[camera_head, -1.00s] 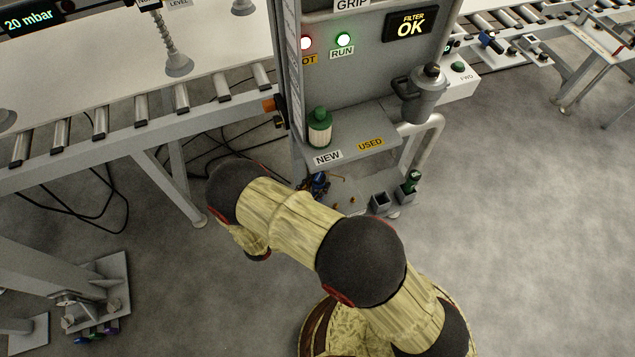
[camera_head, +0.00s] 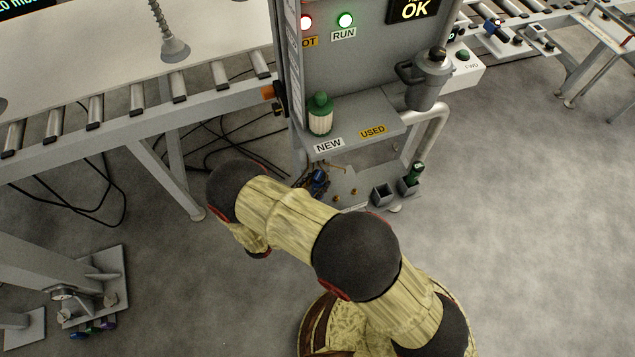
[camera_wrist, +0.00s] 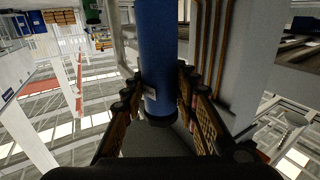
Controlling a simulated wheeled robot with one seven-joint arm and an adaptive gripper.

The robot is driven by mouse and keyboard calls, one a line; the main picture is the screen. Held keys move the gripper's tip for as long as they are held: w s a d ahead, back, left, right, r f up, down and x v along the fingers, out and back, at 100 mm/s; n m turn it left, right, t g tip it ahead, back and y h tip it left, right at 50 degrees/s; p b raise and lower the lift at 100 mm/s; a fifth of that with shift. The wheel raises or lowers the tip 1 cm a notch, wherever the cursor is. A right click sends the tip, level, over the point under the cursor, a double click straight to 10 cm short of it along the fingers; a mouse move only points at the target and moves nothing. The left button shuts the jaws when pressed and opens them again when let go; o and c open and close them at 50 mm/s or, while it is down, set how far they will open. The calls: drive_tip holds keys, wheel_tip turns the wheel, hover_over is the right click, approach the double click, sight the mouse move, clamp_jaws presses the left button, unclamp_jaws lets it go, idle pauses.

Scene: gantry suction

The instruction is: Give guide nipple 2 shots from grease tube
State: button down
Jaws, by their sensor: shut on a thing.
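A blue cylinder, which looks like the grease tube (camera_wrist: 160,50), stands between the fingers of my gripper (camera_wrist: 160,92) in the wrist view. My gripper is shut on it, and its dark lower end shows between the fingers. In the head view a small blue part of it (camera_head: 318,178) shows beside the lower plate of the grey cabinet, mostly behind my arm. Small brass fittings (camera_head: 336,198), perhaps nipples, sit on that plate. I cannot tell which one is the guide nipple, or whether the tube touches one.
Two dark square holders (camera_head: 382,194) stand at the plate's right; one has a green item (camera_head: 414,172) in it. Above is a shelf (camera_head: 350,128) with a green-capped filter (camera_head: 320,114) and a grey canister (camera_head: 424,80). A roller conveyor (camera_head: 140,105) is at left. Open floor lies at right.

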drive_tip(key=shift+f, duration=0.3)
idle(0.9)
drive_tip(key=shift+r, duration=0.4)
drive_tip(key=shift+f+b, duration=0.45)
drive_tip(key=shift+f, duration=0.2)
idle(0.4)
drive_tip(key=shift+r, duration=0.2)
drive_tip(key=shift+r+p, duration=0.5)
idle(0.3)
